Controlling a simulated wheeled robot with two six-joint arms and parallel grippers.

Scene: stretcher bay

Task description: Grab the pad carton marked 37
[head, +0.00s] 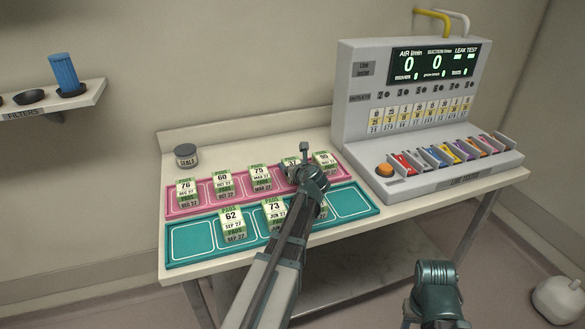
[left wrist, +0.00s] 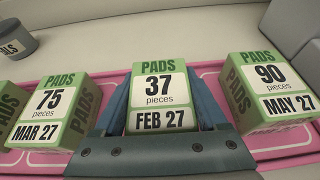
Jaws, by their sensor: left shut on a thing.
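The pad carton marked 37 (head: 290,162) is white and green and sits at the pink tray, partly hidden by my left gripper (head: 305,158) in the head view. In the left wrist view the carton (left wrist: 158,90) stands between the two blue-grey fingers, its 37 and FEB 27 label facing the camera. My left gripper (left wrist: 160,130) is shut on this carton, with a finger at each side. Whether its base touches the tray is hidden. Of my right arm only a part shows at the bottom of the head view; its jaws do not show.
Carton 75 (left wrist: 48,110) and carton 90 (left wrist: 270,92) flank it closely. The pink tray (head: 207,190) holds other cartons; the teal tray (head: 190,240) in front holds cartons 62 and 73. A jar (head: 186,156) stands at left, the leak-test machine (head: 440,165) at right.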

